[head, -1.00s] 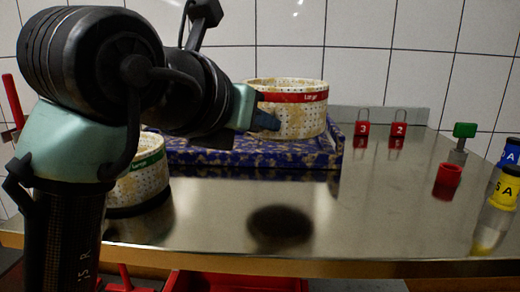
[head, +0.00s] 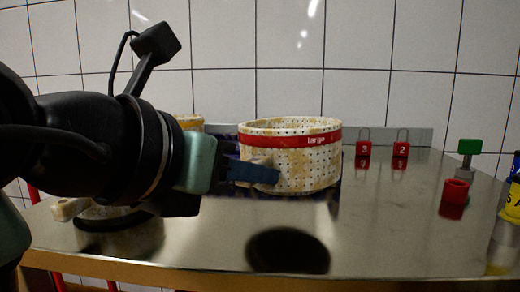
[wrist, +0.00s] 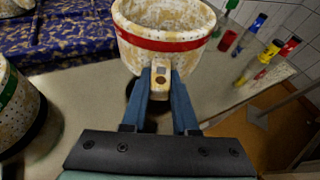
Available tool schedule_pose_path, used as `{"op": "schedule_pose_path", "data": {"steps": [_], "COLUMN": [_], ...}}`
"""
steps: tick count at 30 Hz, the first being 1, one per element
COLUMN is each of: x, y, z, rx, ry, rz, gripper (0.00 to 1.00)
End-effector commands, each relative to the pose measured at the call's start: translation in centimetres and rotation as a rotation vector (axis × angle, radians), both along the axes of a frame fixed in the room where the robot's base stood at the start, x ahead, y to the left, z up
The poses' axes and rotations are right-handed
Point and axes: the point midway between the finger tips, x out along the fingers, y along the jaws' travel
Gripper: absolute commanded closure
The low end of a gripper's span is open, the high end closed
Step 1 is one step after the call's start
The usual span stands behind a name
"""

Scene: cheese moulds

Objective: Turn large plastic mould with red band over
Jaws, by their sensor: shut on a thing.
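The large white, perforated mould with the red band (head: 290,160) is upright, its open rim up and the band close below the rim. It also shows in the wrist view (wrist: 165,47), where I see into its open top. My gripper (head: 268,174) is shut on a pale tab on the mould's side wall. In the wrist view, the two blue fingers (wrist: 160,88) stand on either side of this tab. The mould appears to be held above the steel table. Its underside is hidden.
A blue speckled mat (wrist: 70,38) lies behind. A green-banded mould (wrist: 20,112) stands at the left, and a yellow-banded one (head: 190,121) behind my arm. Red padlocks (head: 363,149) stand at the back; a red cup (head: 455,192) is at the right. The table's front middle is clear.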

Motion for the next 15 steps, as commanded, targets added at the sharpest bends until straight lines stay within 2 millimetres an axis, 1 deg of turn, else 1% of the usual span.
{"op": "schedule_pose_path", "data": {"steps": [1, 15], "x": [-0.01, -0.17], "y": [-0.16, -0.49], "z": [0.70, 1.13], "rx": [-0.012, -0.107], "ry": [0.004, 0.060], "rz": [0.002, 0.050], "gripper": [1.00, 1.00]}}
